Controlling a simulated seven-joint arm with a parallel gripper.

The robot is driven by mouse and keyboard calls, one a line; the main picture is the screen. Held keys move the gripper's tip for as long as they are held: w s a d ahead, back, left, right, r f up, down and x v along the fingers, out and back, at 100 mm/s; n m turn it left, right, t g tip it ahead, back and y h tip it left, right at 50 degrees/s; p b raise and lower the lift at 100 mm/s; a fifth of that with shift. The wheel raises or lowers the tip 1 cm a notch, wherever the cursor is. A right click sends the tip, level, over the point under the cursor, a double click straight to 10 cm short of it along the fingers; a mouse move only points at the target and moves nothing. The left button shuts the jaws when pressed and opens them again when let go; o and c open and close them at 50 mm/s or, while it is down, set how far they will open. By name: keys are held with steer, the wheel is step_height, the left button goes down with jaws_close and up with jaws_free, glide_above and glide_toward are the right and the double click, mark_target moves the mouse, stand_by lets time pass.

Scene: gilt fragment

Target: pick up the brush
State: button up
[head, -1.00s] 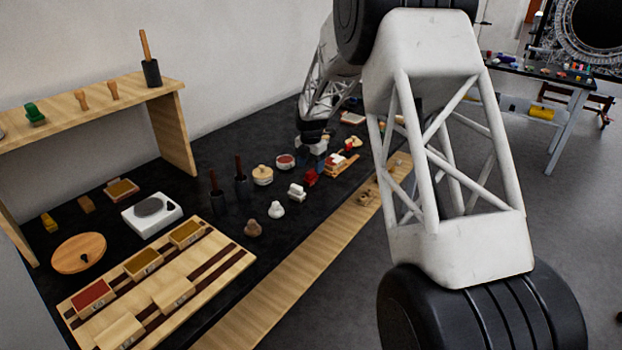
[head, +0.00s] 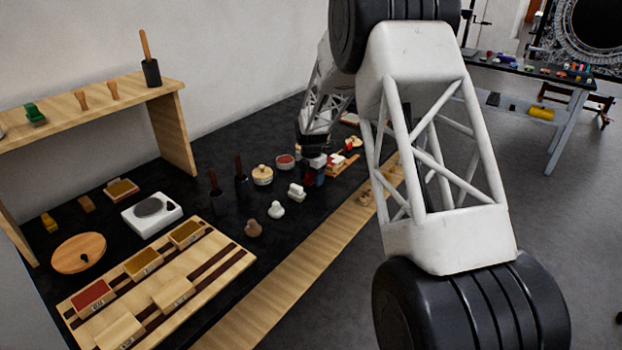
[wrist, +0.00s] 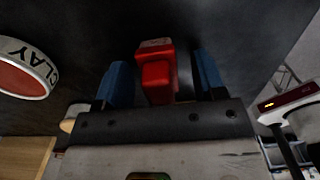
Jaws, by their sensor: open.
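My gripper (head: 315,176) is low over the dark bench in the head view, among the small items. In the wrist view my gripper (wrist: 161,62) is open, with one blue finger on each side of a red block-like thing (wrist: 156,76). Gaps show between it and both fingers, so it is not gripped. In the head view my gripper mostly hides it. I cannot tell for sure which thing is the brush. Dark pieces with upright wooden handles stand on the bench (head: 240,182) and on the shelf (head: 150,68).
A round tin marked CLAY (wrist: 25,68) lies left of my gripper in the wrist view. A white and red thing with a dark handle (wrist: 290,102) is at right. A wooden strip (head: 290,270) edges the bench.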

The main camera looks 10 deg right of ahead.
steer(key=shift+c, duration=0.3)
steer(key=c, duration=1)
steer(key=shift+r, duration=0.1)
steer(key=shift+r, duration=0.8)
step_height(320, 180, up, 2)
steer(key=shift+r, duration=0.1)
steer(key=s, duration=1)
steer(key=s+d+r, duration=0.1)
steer(key=s, duration=0.5)
